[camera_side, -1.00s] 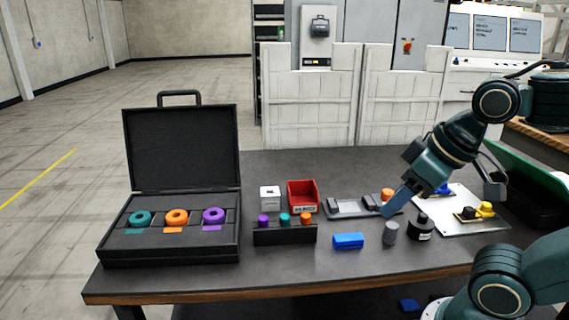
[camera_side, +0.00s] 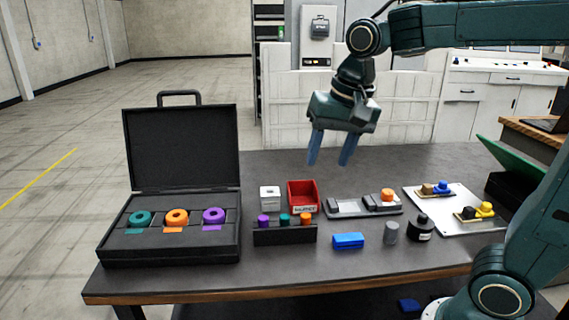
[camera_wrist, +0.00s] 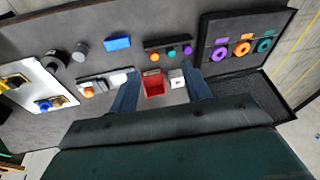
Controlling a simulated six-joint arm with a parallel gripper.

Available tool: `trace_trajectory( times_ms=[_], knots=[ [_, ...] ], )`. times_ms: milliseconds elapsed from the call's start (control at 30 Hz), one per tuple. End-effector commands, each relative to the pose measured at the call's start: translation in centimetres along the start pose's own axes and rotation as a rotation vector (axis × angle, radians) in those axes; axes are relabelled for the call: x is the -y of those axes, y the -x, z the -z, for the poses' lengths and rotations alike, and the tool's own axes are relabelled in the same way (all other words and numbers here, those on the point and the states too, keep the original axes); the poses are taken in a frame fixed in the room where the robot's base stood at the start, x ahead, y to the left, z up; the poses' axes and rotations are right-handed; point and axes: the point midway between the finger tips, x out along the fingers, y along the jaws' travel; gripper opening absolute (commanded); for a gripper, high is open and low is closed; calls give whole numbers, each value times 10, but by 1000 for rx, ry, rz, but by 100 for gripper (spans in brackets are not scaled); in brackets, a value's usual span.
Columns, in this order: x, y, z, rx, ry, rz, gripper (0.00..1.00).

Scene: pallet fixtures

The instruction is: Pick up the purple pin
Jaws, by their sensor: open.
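The purple pin (camera_side: 263,221) stands upright at the left end of a black rack (camera_side: 284,237) on the table. A teal pin (camera_side: 285,219) and an orange pin (camera_side: 306,218) stand beside it in the same rack. In the wrist view the purple pin (camera_wrist: 188,50) is at the right end of the rack. My gripper (camera_side: 330,161) is open and empty, fingers pointing down, well above the table and to the right of the purple pin in the side view. In the wrist view the red bin shows between its fingers.
A red bin (camera_side: 302,196) and a white block (camera_side: 269,197) stand behind the rack. An open black case (camera_side: 108,250) with teal, orange and purple rings lies left. A blue block (camera_side: 348,240), grey cylinder (camera_side: 391,232) and black bottle (camera_side: 420,230) lie right.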

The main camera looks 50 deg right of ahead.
Motion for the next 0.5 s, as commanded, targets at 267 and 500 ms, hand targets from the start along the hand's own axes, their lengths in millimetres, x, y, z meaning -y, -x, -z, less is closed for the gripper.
trace_trajectory(
  times_ms=[267, 500],
  knots=[
    [38, -25, 41, 65, -256, -68, 48],
    [67, -56, 72, 104, -478, -137, 48]
  ],
)
